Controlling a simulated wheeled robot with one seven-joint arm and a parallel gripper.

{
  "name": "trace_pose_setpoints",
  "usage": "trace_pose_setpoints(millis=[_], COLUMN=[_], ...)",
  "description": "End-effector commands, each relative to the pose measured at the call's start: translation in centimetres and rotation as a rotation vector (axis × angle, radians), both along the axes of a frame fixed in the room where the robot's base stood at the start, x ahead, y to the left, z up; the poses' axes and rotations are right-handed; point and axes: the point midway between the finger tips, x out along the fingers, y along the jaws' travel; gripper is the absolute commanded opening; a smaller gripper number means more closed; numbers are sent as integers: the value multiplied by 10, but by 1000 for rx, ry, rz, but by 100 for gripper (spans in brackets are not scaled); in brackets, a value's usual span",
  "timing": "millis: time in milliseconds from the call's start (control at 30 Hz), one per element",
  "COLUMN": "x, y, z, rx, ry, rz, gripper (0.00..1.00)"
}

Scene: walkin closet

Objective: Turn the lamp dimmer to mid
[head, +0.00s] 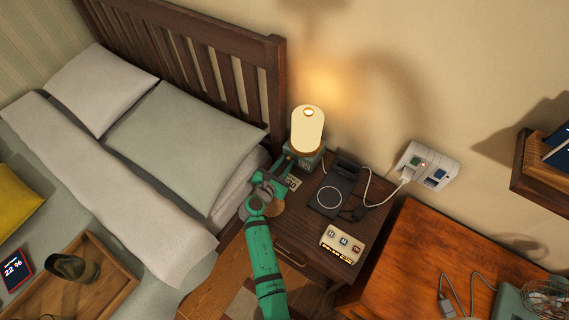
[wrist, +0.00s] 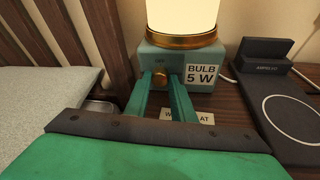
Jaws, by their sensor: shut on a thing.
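The lamp (head: 308,130) glows on the nightstand beside the bed's headboard. In the wrist view its lit shade (wrist: 183,14) sits on a brass ring over a teal base (wrist: 150,58) labelled "BULB 5 W". The small round dimmer knob (wrist: 159,78) is on the base's front face. My gripper (wrist: 160,84) reaches the base from the front, with its two teal fingers on either side of the knob, shut on it. In the head view my gripper (head: 287,163) is at the lamp base, and the knob is too small to make out. The knob's setting cannot be read.
A dark phone stand with a charging pad (head: 329,197) stands right of the lamp. A button box (head: 342,244) is near the nightstand's front. A card (wrist: 205,118) lies before the lamp base. Cables run to a wall socket (head: 428,165). The bed (head: 185,140) is at left.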

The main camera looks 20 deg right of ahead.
Motion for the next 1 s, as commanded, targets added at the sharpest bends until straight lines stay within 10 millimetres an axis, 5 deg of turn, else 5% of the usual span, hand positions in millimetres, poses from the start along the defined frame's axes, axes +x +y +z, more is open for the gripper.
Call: trace_pose_setpoints(millis=[500, 1000], x=[-2, -2], y=[0, 0], z=[-3, -3], rx=[204, 242], ry=[-260, -308], rz=[2, 2], gripper=[0, 0])
